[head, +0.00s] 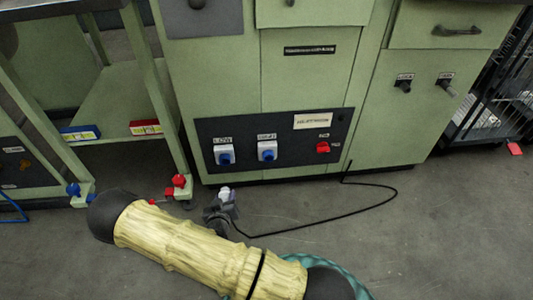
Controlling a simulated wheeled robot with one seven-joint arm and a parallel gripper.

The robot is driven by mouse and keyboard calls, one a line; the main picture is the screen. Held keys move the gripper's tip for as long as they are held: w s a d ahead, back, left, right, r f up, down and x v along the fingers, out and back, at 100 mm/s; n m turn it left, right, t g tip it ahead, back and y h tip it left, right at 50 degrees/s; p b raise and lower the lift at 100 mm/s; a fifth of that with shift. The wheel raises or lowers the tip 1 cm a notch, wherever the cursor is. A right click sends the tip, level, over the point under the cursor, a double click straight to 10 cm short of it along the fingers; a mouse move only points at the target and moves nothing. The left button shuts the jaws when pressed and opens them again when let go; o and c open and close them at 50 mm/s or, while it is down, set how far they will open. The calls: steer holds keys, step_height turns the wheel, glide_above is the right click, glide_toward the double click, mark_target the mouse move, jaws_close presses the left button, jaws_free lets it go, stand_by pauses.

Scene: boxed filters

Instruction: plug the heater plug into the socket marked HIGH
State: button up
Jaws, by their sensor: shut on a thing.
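My gripper (224,204) is low over the floor in front of the green cabinet. It is shut on the heater plug (225,192), a small white and grey piece at its tip. A black cable (320,214) runs from near the gripper along the floor to the right and back toward the cabinet. On the black panel are two blue-and-white sockets. The left socket (224,155) is labelled LOW. The label over the right socket (267,151) is too blurred to read for sure. The plug is below and in front of the left socket, apart from it.
The black panel (290,168) also has a red knob or socket (322,147) and a paper label (313,120). A green shelf frame (165,120) with small boxes stands at left, red and blue fittings at its feet. The floor (420,240) at right is mostly clear.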

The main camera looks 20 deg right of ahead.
steer(key=shift+r, duration=0.1)
stand_by(0.3)
steer(key=w+d+r+n+y+p, duration=0.2)
steer(key=w+r+y+p, duration=0.1)
steer(key=r+p, duration=0.3)
steer(key=w+d+r+n+t+y+p, duration=0.1)
steer(key=w+d+r+n+y+p, duration=0.1)
steer(key=r+p, duration=0.5)
step_height(320, 180, up, 2)
steer(key=shift+w+d+r+n+y, duration=0.25)
steer(key=shift+w+d+n+y, duration=0.2)
steer(key=shift+w, duration=0.5)
